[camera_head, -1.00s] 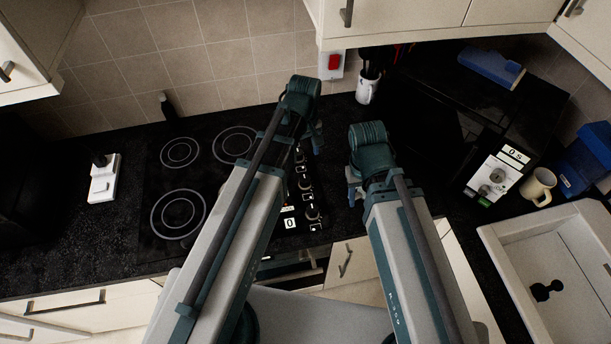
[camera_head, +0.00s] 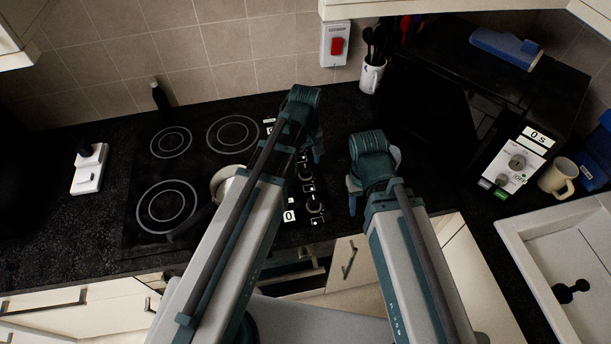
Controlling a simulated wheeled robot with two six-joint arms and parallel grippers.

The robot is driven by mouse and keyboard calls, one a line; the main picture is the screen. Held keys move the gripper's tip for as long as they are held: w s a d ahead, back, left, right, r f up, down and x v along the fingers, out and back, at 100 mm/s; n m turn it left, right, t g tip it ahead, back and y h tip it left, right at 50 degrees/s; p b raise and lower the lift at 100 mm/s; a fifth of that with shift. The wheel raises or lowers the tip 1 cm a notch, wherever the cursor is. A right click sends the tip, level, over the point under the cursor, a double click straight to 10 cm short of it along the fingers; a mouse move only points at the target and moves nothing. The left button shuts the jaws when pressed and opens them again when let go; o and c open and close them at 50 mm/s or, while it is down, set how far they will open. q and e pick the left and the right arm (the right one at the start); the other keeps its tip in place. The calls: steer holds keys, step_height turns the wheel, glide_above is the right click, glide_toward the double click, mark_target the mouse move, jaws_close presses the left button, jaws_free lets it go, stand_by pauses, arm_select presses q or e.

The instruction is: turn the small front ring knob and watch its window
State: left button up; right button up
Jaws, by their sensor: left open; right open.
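The black hob has a column of knobs along its right side. The front one, the small front ring knob (camera_head: 314,207), stands beside a white window (camera_head: 290,215) that reads 0. My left gripper (camera_head: 316,150) is open above the back part of the knob column, its fingers partly hidden by its own wrist. My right gripper (camera_head: 356,190) is open to the right of the knobs, apart from the front knob. A metal pan (camera_head: 225,178) shows beside my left arm, which hides part of it; its dark handle points toward the front left.
Ring marks (camera_head: 167,206) lie bare on the left of the hob. A white switch box (camera_head: 89,168) is at left. A mug of utensils (camera_head: 371,76), a black appliance with a panel (camera_head: 517,164), a cream mug (camera_head: 557,179) and a sink (camera_head: 510,228) are at the back and right.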

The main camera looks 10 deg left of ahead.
mark_target(305, 168)
arm_select(q)
steer(key=shift+f+b, duration=1.45)
steer(key=shift+f, duration=0.55)
arm_select(e)
steer(key=shift+f, duration=2)
arm_select(q)
jaws_close()
